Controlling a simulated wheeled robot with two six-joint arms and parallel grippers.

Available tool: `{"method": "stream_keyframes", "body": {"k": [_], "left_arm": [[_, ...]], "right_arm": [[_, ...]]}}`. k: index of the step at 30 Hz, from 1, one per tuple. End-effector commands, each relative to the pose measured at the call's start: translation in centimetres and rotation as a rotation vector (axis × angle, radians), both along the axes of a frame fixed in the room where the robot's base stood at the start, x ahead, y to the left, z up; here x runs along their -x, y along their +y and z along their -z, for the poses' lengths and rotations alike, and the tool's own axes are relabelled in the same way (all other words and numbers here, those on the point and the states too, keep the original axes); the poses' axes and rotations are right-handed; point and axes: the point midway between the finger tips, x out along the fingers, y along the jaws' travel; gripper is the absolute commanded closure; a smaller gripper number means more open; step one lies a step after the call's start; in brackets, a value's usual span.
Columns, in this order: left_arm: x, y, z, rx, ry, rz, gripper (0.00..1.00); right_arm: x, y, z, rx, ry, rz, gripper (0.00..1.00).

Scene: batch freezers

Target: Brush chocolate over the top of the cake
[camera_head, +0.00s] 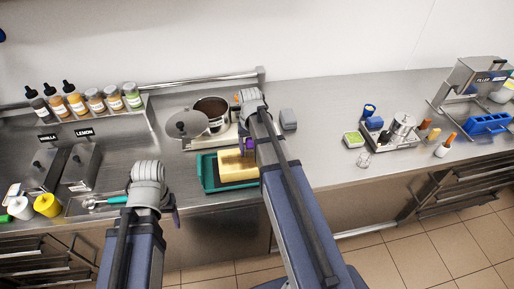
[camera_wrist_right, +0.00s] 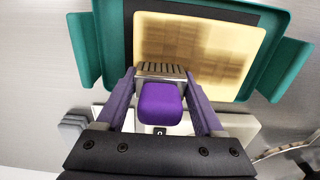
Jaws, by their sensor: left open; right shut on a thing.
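The cake (camera_head: 232,167) is a pale yellow slab in a teal tray (camera_head: 208,178) near the counter's front edge. In the right wrist view, the cake (camera_wrist_right: 195,55) has faint tan and brownish streaks across its top. My right gripper (camera_wrist_right: 160,85) is shut on a brush (camera_wrist_right: 160,100) with a purple handle and metal ferrule. The ferrule overlaps the cake's near edge; its bristles are hidden, so contact is unclear. A pot (camera_head: 212,106) with dark brown contents stands behind the tray. My left gripper (camera_head: 174,212) is open, left of the tray, its fingers mostly hidden.
A round grey lid (camera_head: 187,124) is beside the pot. Several bottles (camera_head: 95,99) line the back left, above the vanilla and lemon bins. A scoop with a teal handle (camera_head: 108,201) lies at left. Clear counter (camera_head: 320,125) lies right of my right arm.

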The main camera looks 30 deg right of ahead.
Motion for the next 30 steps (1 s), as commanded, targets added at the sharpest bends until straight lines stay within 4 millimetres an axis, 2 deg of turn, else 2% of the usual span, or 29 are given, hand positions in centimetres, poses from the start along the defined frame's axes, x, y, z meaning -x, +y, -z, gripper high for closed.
{"method": "stream_keyframes", "body": {"k": [3,13,24,30], "left_arm": [[0.0,0.0,-0.1,0.0,0.0,0.0,0.33],[0.0,0.0,0.0,0.0,0.0,0.0,0.33],[0.0,0.0,0.2,0.0,0.0,0.0,0.33],[0.0,0.0,0.2,0.0,0.0,0.0,0.33]], "right_arm": [[-0.2,0.7,-0.1,0.0,0.0,-0.001,0.75],[-0.4,1.4,0.0,0.0,0.0,-0.001,0.75],[-1.2,4.1,0.1,0.0,0.0,-0.001,0.75],[-1.2,4.3,0.1,-0.001,0.001,0.0,0.75]]}}
